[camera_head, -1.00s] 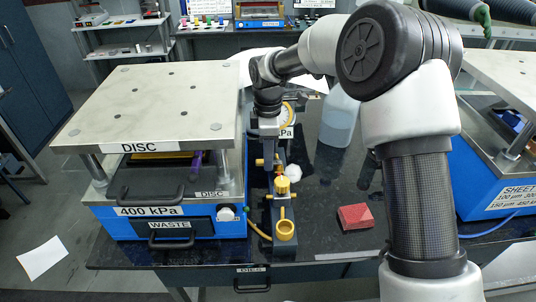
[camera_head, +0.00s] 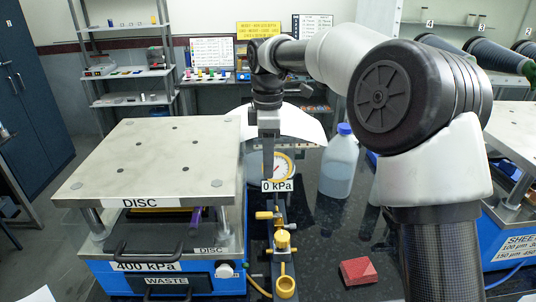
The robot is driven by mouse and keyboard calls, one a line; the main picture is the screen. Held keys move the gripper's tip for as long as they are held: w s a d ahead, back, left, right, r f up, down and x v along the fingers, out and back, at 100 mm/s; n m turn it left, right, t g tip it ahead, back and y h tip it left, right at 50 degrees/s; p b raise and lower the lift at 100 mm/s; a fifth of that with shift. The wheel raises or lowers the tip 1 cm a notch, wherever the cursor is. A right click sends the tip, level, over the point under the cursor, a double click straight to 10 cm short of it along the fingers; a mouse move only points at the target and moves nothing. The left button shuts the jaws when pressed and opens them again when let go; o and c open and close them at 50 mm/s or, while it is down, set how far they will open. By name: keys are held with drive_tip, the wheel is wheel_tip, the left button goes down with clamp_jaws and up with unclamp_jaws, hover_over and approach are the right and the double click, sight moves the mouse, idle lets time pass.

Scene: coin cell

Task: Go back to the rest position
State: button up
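My arm reaches in from the right, and my gripper (camera_head: 268,168) hangs pointing down, seen edge-on. Its fingers are too narrow in this view to tell whether they are open or shut. I make out nothing held in it. It is in front of the round pressure gauge (camera_head: 284,167), covering its left part, and ends just above the "0 kPa" label (camera_head: 277,186). The yellow valve fittings (camera_head: 282,240) stand below and nearer.
The DISC press (camera_head: 140,165), labelled 400 kPa, stands left. A blue-tinted jug (camera_head: 339,165) and a red block (camera_head: 357,271) are on the dark bench right of the valves. A SHEET press (camera_head: 515,200) is at the far right. Shelves (camera_head: 130,72) stand behind.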

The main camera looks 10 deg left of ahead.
drive_tip(key=shift+r, duration=0.65)
drive_tip(key=s+d+r+m+t+p, duration=0.1)
drive_tip(key=s+d+r+m+t, duration=0.1)
drive_tip(key=s+d+r+m, duration=0.6)
drive_tip(key=s+d+r+m+t+p, duration=0.1)
drive_tip(key=s+d+m+t, duration=0.1)
drive_tip(key=s+d+m, duration=0.9)
drive_tip(key=s+d+f+m+t, duration=0.1)
drive_tip(key=s+d+f, duration=0.3)
drive_tip(key=s+d, duration=0.3)
drive_tip(key=shift+d+m+t, duration=0.3)
drive_tip(key=shift+m, duration=0.1)
